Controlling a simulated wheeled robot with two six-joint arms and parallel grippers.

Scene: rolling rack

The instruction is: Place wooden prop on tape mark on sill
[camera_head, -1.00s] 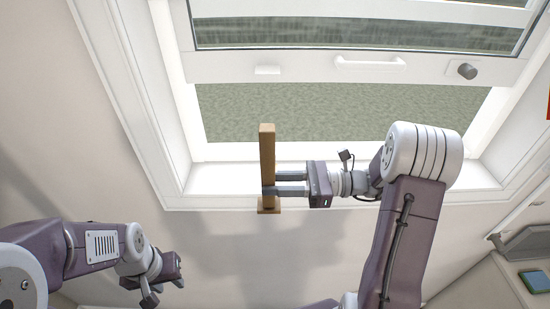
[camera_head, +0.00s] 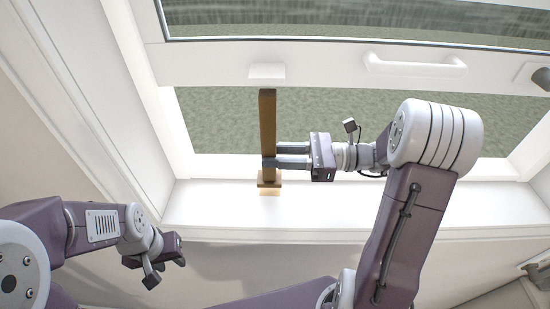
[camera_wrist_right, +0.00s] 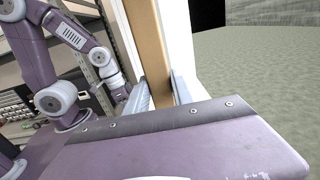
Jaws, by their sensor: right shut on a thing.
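The wooden prop (camera_head: 267,125) is an upright brown bar with a small square foot (camera_head: 270,179) at its lower end. My right gripper (camera_head: 268,162) is shut on the bar from the right, low down above the foot. In the right wrist view the bar (camera_wrist_right: 149,40) stands between the two fingers. A pale tan patch, apparently the tape mark (camera_head: 269,192), shows on the white sill (camera_head: 350,208) just below the foot in the picture. I cannot tell whether the foot touches the sill. My left gripper (camera_head: 180,250) hangs at lower left, holding nothing visible; its finger opening is unclear.
The raised window sash (camera_head: 330,70) with a white handle (camera_head: 415,66) spans the top. The window frame's left side (camera_head: 125,100) rises left of the prop. The sill is clear on both sides of the prop. Shelving (camera_wrist_right: 90,60) shows in the right wrist view.

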